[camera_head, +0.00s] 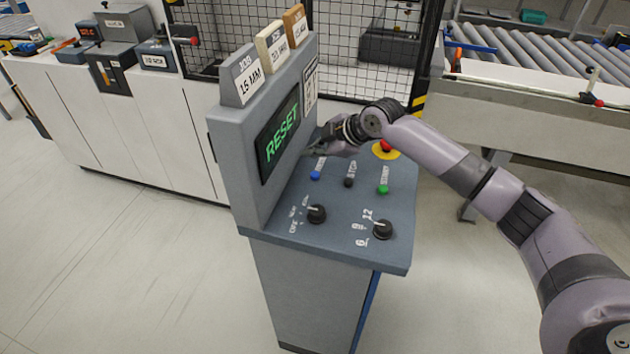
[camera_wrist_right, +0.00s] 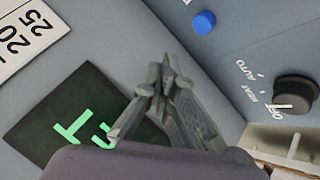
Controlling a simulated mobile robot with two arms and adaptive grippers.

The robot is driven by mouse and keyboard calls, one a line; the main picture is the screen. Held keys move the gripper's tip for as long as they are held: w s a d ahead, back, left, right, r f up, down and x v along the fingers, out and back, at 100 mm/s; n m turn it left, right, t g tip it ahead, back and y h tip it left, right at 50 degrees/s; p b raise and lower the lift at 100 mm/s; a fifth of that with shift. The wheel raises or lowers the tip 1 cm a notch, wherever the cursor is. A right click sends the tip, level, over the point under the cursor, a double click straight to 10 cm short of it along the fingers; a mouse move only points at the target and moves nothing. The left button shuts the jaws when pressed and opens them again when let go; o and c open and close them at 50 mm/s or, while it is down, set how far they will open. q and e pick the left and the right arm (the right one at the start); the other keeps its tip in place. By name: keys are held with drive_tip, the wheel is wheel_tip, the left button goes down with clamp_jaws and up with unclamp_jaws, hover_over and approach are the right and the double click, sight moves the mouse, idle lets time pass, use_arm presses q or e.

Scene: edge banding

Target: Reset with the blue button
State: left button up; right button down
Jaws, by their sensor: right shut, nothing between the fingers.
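The blue button (camera_head: 315,175) sits on the sloped top of the grey control console (camera_head: 340,218), under a label partly hidden by my right gripper. It also shows in the right wrist view (camera_wrist_right: 204,22), near the top. My right gripper (camera_head: 311,150) is shut and empty, above the panel beside the screen and apart from the blue button. In the right wrist view its closed fingers (camera_wrist_right: 163,78) overlap the edge of the screen. The screen (camera_head: 279,134) reads RESET in green letters. My left gripper is not in view.
A black button (camera_head: 348,182), green button (camera_head: 383,189) and red emergency button (camera_head: 386,147) share the panel. Two black knobs (camera_head: 316,214) (camera_head: 382,229) sit nearer the front. Job cards (camera_head: 271,48) stand on top. A mesh fence (camera_head: 345,50) and roller conveyor (camera_head: 520,55) are behind.

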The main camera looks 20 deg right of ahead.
sight(314, 176)
wheel_tip(314, 176, down, 2)
drive_tip(key=shift+f+b, duration=0.15)
drive_tip(key=shift+b, duration=0.35)
drive_tip(key=shift+f+b, duration=0.35)
drive_tip(key=shift+f, duration=0.55)
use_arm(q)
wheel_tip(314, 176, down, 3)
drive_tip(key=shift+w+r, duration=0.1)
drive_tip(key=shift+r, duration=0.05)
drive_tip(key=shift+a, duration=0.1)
use_arm(e)
drive_tip(key=shift+f, duration=0.2)
drive_tip(key=shift+f, duration=0.25)
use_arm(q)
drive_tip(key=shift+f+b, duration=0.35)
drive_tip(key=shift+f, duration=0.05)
use_arm(e)
drive_tip(key=shift+f, duration=0.55)
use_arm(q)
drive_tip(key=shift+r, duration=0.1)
use_arm(e)
drive_tip(key=shift+r, duration=0.1)
use_arm(q)
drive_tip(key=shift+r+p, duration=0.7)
drive_tip(key=shift+p, duration=0.05)
use_arm(e)
drive_tip(key=shift+r, duration=0.85)
